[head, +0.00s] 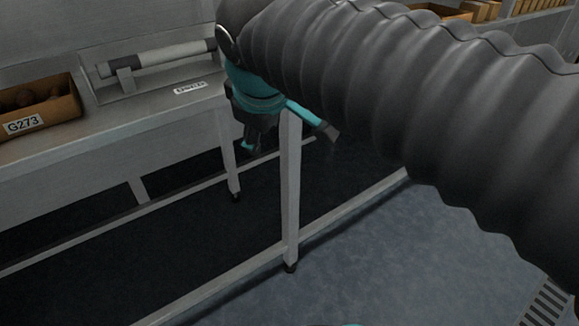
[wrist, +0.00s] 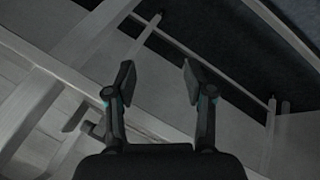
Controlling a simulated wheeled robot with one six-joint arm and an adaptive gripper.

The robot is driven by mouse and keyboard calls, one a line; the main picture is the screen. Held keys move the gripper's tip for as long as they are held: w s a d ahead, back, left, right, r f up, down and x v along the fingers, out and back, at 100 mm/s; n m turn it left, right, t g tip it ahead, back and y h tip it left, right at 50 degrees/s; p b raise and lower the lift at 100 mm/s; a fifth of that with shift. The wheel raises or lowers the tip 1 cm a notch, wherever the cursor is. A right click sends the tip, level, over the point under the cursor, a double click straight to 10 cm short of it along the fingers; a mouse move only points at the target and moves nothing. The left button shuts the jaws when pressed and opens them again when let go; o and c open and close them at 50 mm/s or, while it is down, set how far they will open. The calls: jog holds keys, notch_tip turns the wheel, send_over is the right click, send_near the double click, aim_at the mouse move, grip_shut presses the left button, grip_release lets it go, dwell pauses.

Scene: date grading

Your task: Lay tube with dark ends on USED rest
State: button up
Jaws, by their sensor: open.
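A pale grey tube (head: 160,57) lies on a rest (head: 127,82) on the metal bench in the head view. I cannot make out a USED rest.
A brown box (head: 62,108) marked G273, with dark round things in it, stands at the bench's left. The bench's legs and rails (head: 290,190) are close to my gripper. More brown boxes (head: 440,12) stand on a rack at the back right. Open floor (head: 400,260) lies in front.

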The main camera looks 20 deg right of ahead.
jog(key=s+d+f+m+y, duration=0.1)
jog(key=s+d+f+m, duration=0.3)
jog(key=s+f+m, duration=0.4)
notch_tip(320, 180, down, 6)
jog(key=shift+s+d+r+m+g, duration=0.2)
jog(key=shift+s+m+g, duration=0.2)
jog(key=shift+s, duration=0.5)
